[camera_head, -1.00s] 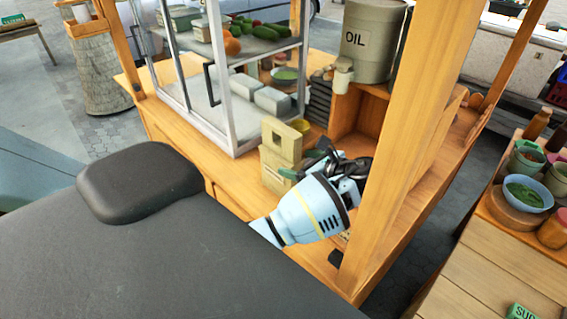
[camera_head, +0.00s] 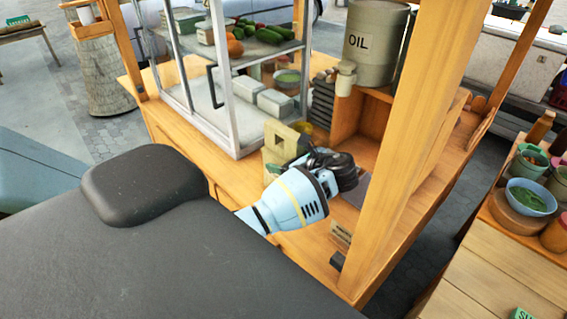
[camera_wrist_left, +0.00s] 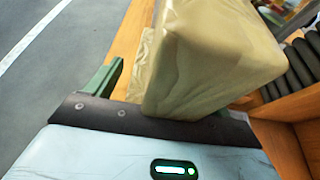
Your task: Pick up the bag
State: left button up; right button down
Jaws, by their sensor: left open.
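The tan paper bag (camera_head: 283,138) stands on the wooden counter beside the glass case, with its lower part partly hidden by my left gripper (camera_head: 298,162). In the left wrist view the bag (camera_wrist_left: 205,55) is very close and fills the middle, just beyond the palm. One green finger (camera_wrist_left: 103,78) shows to the left of the bag, with a gap between them. The other finger is hidden behind the bag. My left gripper is open around or right beside the bag; I cannot tell if it touches. My right gripper is not in view.
A glass case (camera_head: 235,125) with vegetables and trays stands to the left. A grey oil container (camera_head: 375,45) stands behind. A thick wooden post (camera_head: 405,150) rises just right of my left gripper. Dark stacked items (camera_wrist_left: 300,60) lie right of the bag.

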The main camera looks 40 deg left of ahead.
pick_arm(q)
jog(key=c, duration=1.6)
